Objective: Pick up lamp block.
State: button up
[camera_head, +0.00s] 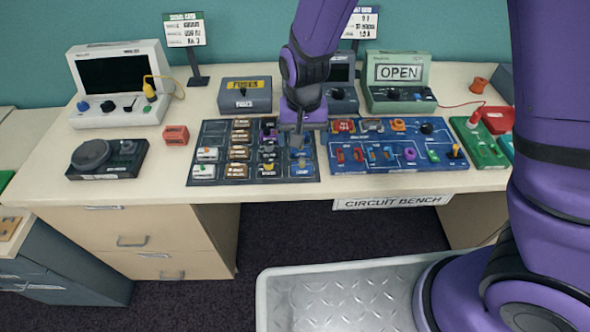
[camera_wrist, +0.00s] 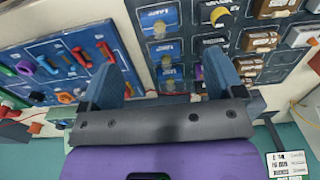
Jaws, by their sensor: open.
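Blue blocks with pale, bulb-like tops, which look like lamp blocks, stand in a column of the dark parts tray (camera_head: 312,181). In the wrist view the clearest lamp block (camera_wrist: 158,20) is beyond my fingertips, with more of them between my fingers. In the head view a lamp block (camera_head: 301,169) shows at the tray's near right, in front of my gripper (camera_head: 298,147). My gripper is open and empty, pointing down above the tray's right columns. It also shows in the wrist view (camera_wrist: 160,76). My gripper hides the far part of that column in the head view.
A blue circuit board (camera_head: 385,164) with several parts lies right of the tray. A red block (camera_head: 175,135) and a dark device (camera_head: 107,160) are at left. A grey switch box (camera_head: 245,97) and a green OPEN box (camera_head: 398,97) stand behind. Neighbouring tray blocks are closely spaced.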

aim_at(302, 158)
notch_tip(302, 158, down, 6)
jog(key=shift+r, duration=0.1)
jog(key=shift+w+f, duration=0.15)
jog(key=shift+f, duration=2.4)
jog(key=shift+d, duration=0.1)
jog(key=c, duration=1)
